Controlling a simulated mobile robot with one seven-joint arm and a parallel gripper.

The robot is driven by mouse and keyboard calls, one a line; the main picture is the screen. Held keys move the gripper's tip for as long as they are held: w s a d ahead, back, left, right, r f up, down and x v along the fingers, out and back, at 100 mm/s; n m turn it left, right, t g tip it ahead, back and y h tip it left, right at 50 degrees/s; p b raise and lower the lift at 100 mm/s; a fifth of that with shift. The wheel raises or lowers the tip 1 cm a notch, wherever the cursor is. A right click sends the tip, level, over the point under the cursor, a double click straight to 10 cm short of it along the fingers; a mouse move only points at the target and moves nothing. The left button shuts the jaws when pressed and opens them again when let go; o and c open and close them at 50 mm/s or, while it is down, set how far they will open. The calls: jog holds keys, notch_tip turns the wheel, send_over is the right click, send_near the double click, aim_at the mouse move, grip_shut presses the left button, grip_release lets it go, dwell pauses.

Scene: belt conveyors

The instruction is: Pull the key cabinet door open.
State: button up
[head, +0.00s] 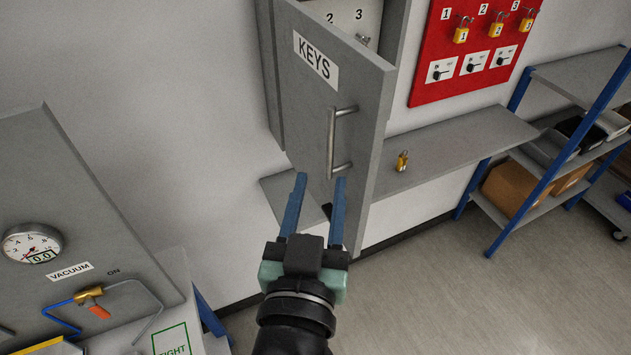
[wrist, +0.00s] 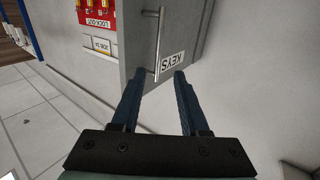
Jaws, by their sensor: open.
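The grey key cabinet door (head: 352,90), labelled KEYS, stands swung part-way out from the cabinet (head: 392,28). Hooks numbered 2 and 3 and a key show inside past its upper right edge. A silver bar handle (head: 332,145) is on the door's face; it also shows in the wrist view (wrist: 160,40). My gripper (head: 320,181) is open, with its blue fingers pointing at the handle's lower part. In the wrist view, the handle's near end appears between the fingertips (wrist: 159,73). I cannot tell whether the fingers touch it.
A grey shelf (head: 455,150) with a yellow padlock (head: 402,161) lies below and right of the door. A red lockout board (head: 470,50) hangs on the wall. A grey vacuum panel (head: 70,190) is at the left, a blue-framed rack (head: 555,150) at the right. The floor at lower right is clear.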

jog(key=shift+b+v, duration=0.35)
jog(key=shift+v, duration=0.9)
